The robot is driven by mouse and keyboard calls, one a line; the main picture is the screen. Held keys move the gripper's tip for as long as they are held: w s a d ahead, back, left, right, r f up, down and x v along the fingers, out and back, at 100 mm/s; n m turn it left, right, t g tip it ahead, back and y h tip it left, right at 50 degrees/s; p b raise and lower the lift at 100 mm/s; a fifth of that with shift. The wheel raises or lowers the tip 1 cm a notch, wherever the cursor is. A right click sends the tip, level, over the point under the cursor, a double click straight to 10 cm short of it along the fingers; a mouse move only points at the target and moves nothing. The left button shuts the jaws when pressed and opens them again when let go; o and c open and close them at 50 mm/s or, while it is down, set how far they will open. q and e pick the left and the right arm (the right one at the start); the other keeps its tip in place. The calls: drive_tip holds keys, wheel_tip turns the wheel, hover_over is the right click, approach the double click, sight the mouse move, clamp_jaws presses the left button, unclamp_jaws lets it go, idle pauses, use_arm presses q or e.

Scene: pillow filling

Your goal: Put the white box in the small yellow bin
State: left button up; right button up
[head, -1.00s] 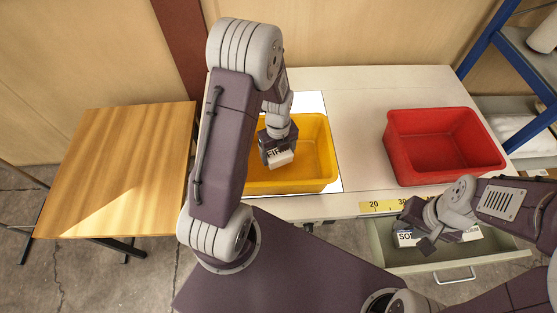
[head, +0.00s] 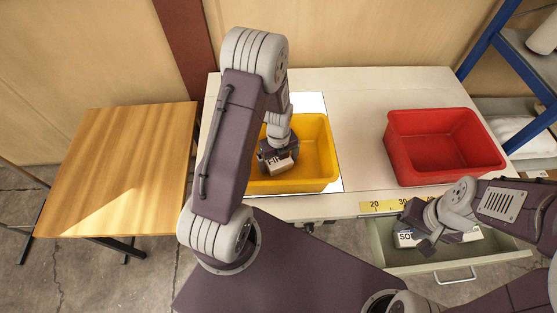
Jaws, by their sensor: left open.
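The yellow bin (head: 327,165) stands on the white table, left of its middle. A small white box (head: 281,167) with dark print is inside the bin, toward its left front. My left gripper (head: 276,156) is down in the bin right at the white box. It is open, and its fingers hide part of the box. I cannot tell whether the box rests fully on the bin floor. My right gripper (head: 424,241) is over the open drawer, by another white box (head: 405,238) with dark print. Its jaws are too small to read.
A red bin (head: 440,150), which looks empty, stands on the right of the white table (head: 355,110). The drawer (head: 440,262) is pulled out below the table. A bare wooden table (head: 120,165) is at the left. Blue shelving (head: 500,55) is at the right.

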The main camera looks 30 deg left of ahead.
sight(278, 160)
use_arm(q)
wheel_tip(278, 160, up, 12)
drive_tip(key=s+d+r+n, duration=0.1)
drive_tip(key=s+n, duration=0.3)
drive_tip(key=n, duration=0.9)
drive_tip(key=s+d+r+n+t, duration=0.1)
drive_tip(key=s+d+n, duration=0.3)
drive_tip(key=n, duration=0.8)
drive_tip(key=shift+s+d+n, duration=0.2)
drive_tip(key=shift+s+n, duration=0.2)
drive_tip(key=shift+s, duration=0.25)
drive_tip(key=shift+f, duration=0.1)
